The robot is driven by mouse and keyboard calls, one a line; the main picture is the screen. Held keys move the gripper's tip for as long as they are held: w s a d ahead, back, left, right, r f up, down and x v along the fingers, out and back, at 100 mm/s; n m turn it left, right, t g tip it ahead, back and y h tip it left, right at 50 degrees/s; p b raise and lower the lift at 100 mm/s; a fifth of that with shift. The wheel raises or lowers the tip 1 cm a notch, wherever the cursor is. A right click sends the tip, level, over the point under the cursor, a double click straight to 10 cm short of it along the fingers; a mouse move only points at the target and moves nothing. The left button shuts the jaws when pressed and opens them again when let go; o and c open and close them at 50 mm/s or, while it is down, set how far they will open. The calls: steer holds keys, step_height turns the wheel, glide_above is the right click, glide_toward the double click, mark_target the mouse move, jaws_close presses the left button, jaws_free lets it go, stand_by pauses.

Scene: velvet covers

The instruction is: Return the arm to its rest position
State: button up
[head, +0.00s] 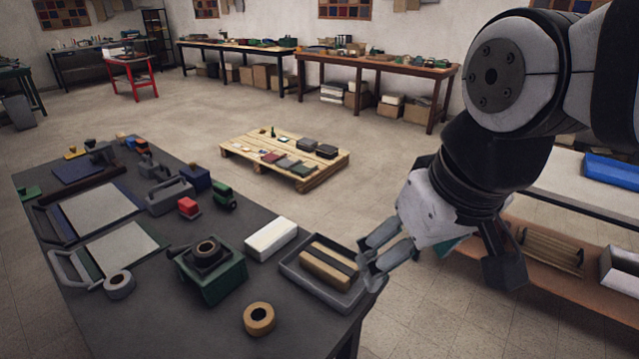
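My arm comes in from the upper right of the head view, bent at a large round joint, with the wrist pointing down and left. My gripper (367,260) is at the right edge of the dark table (205,325), in front of or just above the right side of a grey tray (347,301). Its two fingers are spread, with a gap between them and nothing visible in it. The tray holds a tan block (325,268) and a dark strip. I cannot tell whether the fingertips touch the tray.
A white block (271,239), a green box (214,276) with a dark roll and a tan tape roll (259,318) are left of the tray. A shelved bench (560,196) stands at the right. A low pallet (311,184) is on the floor beyond.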

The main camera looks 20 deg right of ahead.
steer(key=shift+s+f+m, duration=0.15)
steer(key=shift+s, duration=0.55)
steer(key=shift+s+f+m, duration=0.15)
steer(key=shift+s, duration=0.55)
